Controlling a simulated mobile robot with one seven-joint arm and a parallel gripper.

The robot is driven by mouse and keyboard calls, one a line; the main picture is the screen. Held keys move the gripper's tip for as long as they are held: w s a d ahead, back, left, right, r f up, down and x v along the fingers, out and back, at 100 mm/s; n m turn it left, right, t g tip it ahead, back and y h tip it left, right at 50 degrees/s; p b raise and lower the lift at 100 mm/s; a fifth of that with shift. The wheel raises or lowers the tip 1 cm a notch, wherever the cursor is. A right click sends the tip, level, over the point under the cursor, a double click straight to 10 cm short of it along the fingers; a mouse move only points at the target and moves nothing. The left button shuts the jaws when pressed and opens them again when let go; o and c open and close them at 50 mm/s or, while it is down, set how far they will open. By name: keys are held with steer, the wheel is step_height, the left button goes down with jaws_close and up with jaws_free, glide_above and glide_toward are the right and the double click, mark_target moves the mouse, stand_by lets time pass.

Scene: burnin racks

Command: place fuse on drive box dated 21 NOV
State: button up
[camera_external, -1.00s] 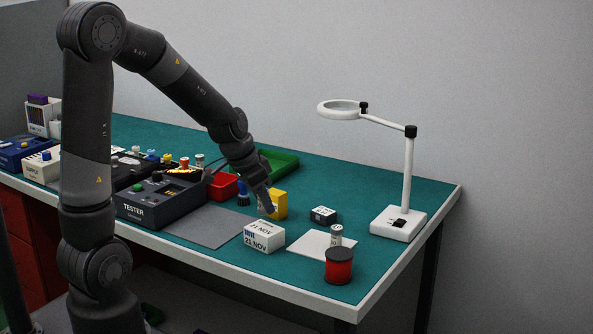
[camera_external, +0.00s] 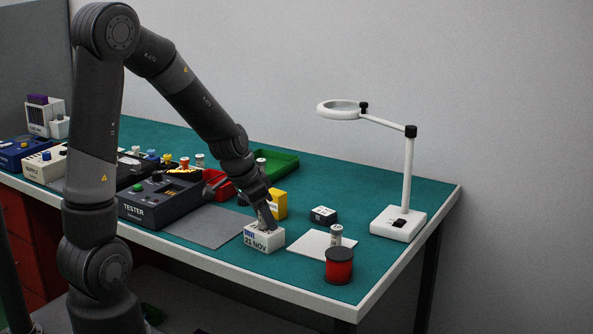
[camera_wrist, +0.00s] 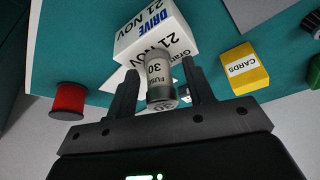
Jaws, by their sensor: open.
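The white drive box (camera_external: 264,243) reads 21 NOV and sits on the green bench mat. In the wrist view the same drive box (camera_wrist: 143,22) shows DRIVE and 21 NOV. A pale grey fuse (camera_wrist: 159,76) marked FUSE 30 is between my fingers, its far end against the box's top face; I cannot tell for certain that it touches. My gripper (camera_wrist: 160,90) is open, a finger on each side of the fuse. In the external view my gripper (camera_external: 267,218) is low over the box and partly hides the fuse.
A yellow CARDS box (camera_external: 280,204) stands just behind. A white pad (camera_external: 302,245) with another cylinder (camera_external: 336,235), a red spool (camera_external: 339,266) and a magnifier lamp (camera_external: 398,222) are to the right. The dark tester (camera_external: 158,203) and a bare grey mat (camera_external: 208,228) lie left.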

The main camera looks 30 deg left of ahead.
steer(key=shift+s+r, duration=0.1)
steer(key=shift+r, duration=0.55)
steer(key=v, duration=1)
steer(key=s+a+r+n+t+y, duration=0.1)
steer(key=s+a+r+n, duration=0.2)
steer(key=s, duration=0.5)
steer(key=s+a+r+n+y, duration=0.1)
steer(key=s+a+r+n, duration=0.2)
steer(key=s, duration=0.5)
steer(key=shift+a+r+t, duration=0.4)
steer(key=shift+a+r, duration=0.1)
steer(key=shift+r, duration=0.2)
